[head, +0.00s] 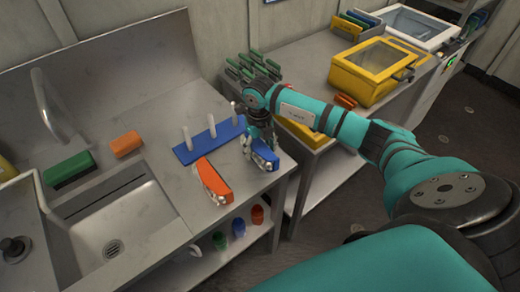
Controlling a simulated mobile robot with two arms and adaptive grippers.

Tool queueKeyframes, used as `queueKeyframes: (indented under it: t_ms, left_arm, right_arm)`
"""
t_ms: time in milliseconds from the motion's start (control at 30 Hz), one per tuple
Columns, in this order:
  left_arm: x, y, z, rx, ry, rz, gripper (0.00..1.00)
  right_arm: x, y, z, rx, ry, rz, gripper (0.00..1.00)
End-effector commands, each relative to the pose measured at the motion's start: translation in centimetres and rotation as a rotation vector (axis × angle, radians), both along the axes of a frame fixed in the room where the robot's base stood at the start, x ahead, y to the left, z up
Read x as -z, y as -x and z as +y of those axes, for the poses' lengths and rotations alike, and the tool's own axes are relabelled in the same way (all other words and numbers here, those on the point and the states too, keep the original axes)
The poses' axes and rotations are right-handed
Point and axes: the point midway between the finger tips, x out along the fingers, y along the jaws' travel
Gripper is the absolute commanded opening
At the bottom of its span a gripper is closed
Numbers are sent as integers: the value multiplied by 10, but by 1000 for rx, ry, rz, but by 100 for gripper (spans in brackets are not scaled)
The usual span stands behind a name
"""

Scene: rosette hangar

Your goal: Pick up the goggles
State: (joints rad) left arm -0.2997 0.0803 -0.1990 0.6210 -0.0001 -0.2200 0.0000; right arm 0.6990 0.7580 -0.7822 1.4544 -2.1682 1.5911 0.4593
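A pair of blue goggles (264,156) is near the right edge of the metal sink counter. A similar orange pair of goggles (214,181) lies to its left, nearer the counter's front edge. My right gripper (258,147) points down directly at the blue goggles and partly covers them. Its fingers are small and overlap the goggles, so I cannot tell whether they are shut on them or only around them. My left gripper is not in view.
A blue rack with white pegs (209,142) stands close left of my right gripper. A sink (115,225), a green brush (68,169) and an orange block (126,144) are further left. A yellow case (370,72) stands on the right-hand bench. Colored cups (238,227) sit on the lower shelf.

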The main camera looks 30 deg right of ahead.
Motion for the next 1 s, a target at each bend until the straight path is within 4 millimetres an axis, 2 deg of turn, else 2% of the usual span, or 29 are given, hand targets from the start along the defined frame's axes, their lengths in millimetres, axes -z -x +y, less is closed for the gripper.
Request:
queueKeyframes:
  t_ms: [33,300,367,667,767,1000]
  left_arm:
    - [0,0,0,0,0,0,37]
    - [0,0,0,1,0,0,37]
    - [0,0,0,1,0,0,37]
    - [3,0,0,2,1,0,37]
    - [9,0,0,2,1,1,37]
    - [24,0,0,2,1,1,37]
  right_arm:
    - [0,0,0,0,0,0,58]
    - [-1,0,0,0,0,0,23]
    - [-1,0,0,0,0,-1,17]
    - [-7,-1,0,0,-1,-3,17]
    - [-22,-2,-1,0,0,-6,17]
    - [-70,-2,0,0,0,-6,17]
